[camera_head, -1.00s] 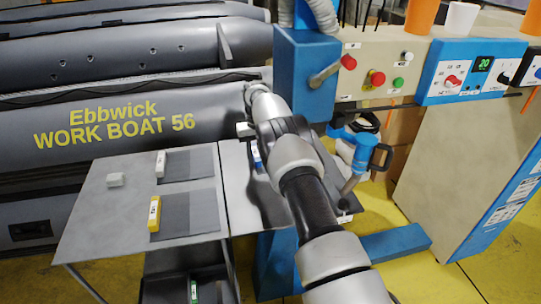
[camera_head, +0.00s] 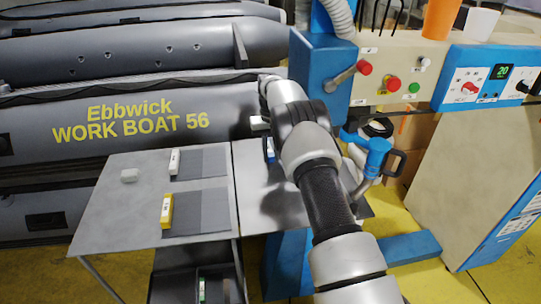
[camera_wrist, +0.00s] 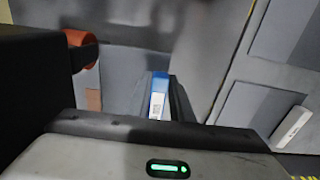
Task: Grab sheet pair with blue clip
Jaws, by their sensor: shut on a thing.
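The blue clip (camera_wrist: 160,92) has a white label and shows in the wrist view just past the body of my gripper (camera_wrist: 160,120). In the head view, a small part of the blue clip (camera_head: 270,150) shows left of my arm, over the right-hand table panel (camera_head: 250,195). My gripper is shut on the clipped sheet pair, with its fingertips mostly hidden by its own body. I cannot tell whether the sheets touch the table.
A green clip (camera_head: 202,290) sits in the tray below. The blue-and-beige machine (camera_head: 400,75) stands close on the right; grey boats lie behind.

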